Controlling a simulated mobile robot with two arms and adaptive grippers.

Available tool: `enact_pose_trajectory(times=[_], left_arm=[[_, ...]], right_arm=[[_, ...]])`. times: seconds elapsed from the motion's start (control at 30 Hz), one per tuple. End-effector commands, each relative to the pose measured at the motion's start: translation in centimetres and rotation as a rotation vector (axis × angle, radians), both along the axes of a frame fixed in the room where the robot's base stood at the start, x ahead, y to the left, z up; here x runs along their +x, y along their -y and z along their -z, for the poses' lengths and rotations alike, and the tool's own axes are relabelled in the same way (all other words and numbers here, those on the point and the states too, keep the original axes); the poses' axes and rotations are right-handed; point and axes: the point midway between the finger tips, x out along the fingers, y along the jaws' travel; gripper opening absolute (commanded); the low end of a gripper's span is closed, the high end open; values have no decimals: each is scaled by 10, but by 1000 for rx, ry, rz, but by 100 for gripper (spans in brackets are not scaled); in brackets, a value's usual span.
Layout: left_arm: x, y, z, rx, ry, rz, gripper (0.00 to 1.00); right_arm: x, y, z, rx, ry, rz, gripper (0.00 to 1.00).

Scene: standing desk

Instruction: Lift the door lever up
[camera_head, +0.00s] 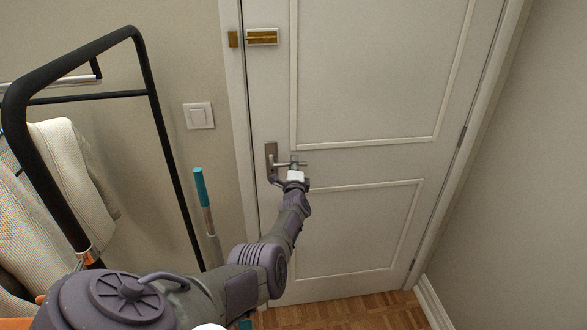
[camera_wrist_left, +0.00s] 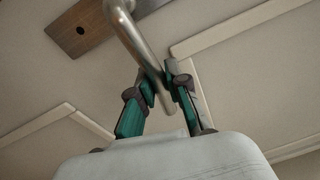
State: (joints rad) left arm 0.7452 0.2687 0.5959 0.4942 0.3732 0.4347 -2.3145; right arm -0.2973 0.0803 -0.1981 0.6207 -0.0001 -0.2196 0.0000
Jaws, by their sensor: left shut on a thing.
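The door lever (camera_head: 283,164) is a grey metal handle on a brown back plate (camera_head: 271,158) at the left side of the white door (camera_head: 370,80). It points right and looks about level in the head view. My left gripper (camera_head: 297,162) is at the lever's free end. In the left wrist view the lever (camera_wrist_left: 134,40) runs down from the plate (camera_wrist_left: 80,30) between the two green fingers of my left gripper (camera_wrist_left: 159,82), which is shut on it. My right gripper is not in view.
A black clothes rack (camera_head: 150,90) with light cloth (camera_head: 70,180) stands at the left. A teal-topped pole (camera_head: 202,190) leans by the wall. A brass latch (camera_head: 262,36) is higher on the door, and a light switch (camera_head: 198,115) is on the wall.

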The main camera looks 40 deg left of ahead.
Motion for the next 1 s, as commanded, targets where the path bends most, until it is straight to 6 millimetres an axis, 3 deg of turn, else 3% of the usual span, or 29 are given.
enact_pose_trajectory(times=[0.1, 0.33, 0.37, 0.5, 0.53, 1.0], left_arm=[[-1, -1, -2, -18, 23, -3, 0], [-1, -1, -2, -17, 23, -3, 0], [-1, -1, -2, -17, 23, -3, 17], [-1, -1, -2, -17, 22, -3, 40], [-1, -1, -2, -17, 22, -3, 42], [-5, 6, 0, -17, 24, -1, 42]], right_arm=[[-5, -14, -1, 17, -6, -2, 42], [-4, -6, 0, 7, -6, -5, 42], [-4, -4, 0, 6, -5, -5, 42], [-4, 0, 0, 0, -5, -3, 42], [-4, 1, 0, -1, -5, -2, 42], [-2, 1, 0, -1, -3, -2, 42]])
